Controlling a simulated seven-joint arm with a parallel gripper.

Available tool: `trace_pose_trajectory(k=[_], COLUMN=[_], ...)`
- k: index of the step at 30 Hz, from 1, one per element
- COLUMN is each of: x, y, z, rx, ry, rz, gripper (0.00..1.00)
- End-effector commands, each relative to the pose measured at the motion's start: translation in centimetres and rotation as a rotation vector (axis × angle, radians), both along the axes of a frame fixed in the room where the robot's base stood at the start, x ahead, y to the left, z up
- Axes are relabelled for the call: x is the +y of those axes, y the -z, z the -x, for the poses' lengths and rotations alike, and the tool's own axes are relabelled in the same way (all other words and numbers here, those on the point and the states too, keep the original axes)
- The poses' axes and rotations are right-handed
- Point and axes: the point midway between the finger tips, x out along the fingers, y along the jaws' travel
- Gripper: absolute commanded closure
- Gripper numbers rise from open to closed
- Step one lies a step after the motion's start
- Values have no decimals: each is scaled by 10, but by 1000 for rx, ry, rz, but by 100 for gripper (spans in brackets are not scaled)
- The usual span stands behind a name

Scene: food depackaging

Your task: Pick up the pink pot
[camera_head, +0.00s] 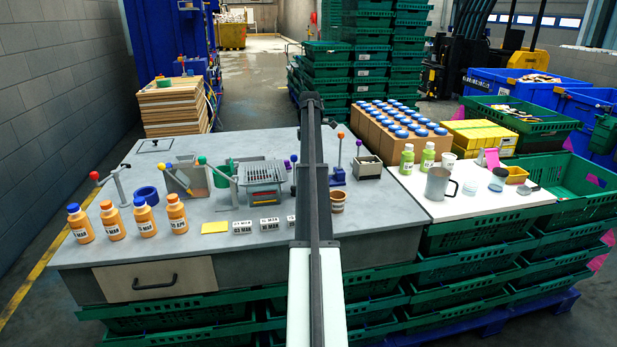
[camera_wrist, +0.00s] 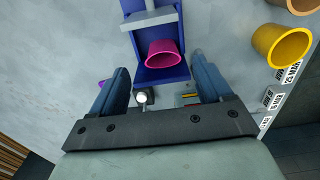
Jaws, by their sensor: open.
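The pink pot (camera_wrist: 164,54) shows in the wrist view, just beyond and between my fingers. It sits in a blue stand (camera_wrist: 165,74), under a grey bar, with its open mouth tilted toward the camera. My gripper (camera_wrist: 160,64) is open, with one dark blue finger on each side of the picture and nothing held between them. I cannot tell how far above the pot the fingers are. In the head view my arm covers the middle of the bench, and the pink pot is not visible there.
A yellow pot (camera_wrist: 283,46) stands to the right in the wrist view, near white labels.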

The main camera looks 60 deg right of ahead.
Motion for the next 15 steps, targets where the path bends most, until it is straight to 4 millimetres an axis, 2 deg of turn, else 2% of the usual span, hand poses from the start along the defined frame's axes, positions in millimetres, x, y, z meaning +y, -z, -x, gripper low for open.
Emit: trace_pose_trajectory(k=[1,10,15], x=[1,2,4], y=[6,23,46], z=[0,1,2], rx=[1,1,1], ry=[0,0,0], rz=[-1,-1,-1], gripper=[21,21,21])
